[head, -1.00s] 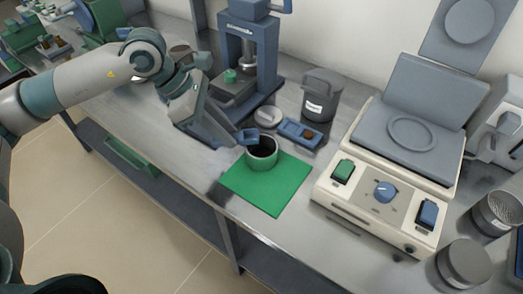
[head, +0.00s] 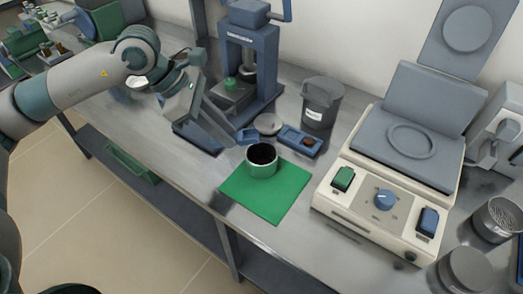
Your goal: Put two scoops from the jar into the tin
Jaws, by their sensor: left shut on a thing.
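The tin (head: 262,165), a pale round pot, stands upright on a green mat (head: 247,195) and holds dark material. The labelled dark grey jar (head: 320,105) stands behind it to the right; its inside cannot be made out. My left gripper (head: 226,136) reaches in from the left, shut on what looks like a blue scoop (head: 247,135). The scoop's blue end is just behind and left of the tin's rim in the picture, apart from it. The arm partly hides the grip, and the scoop's contents cannot be seen. My right gripper is not in view.
A blue press (head: 250,60) stands behind the left gripper. A pale disc (head: 267,124) and a blue tray (head: 299,140) with something brown lie behind the tin. The mat's front is clear.

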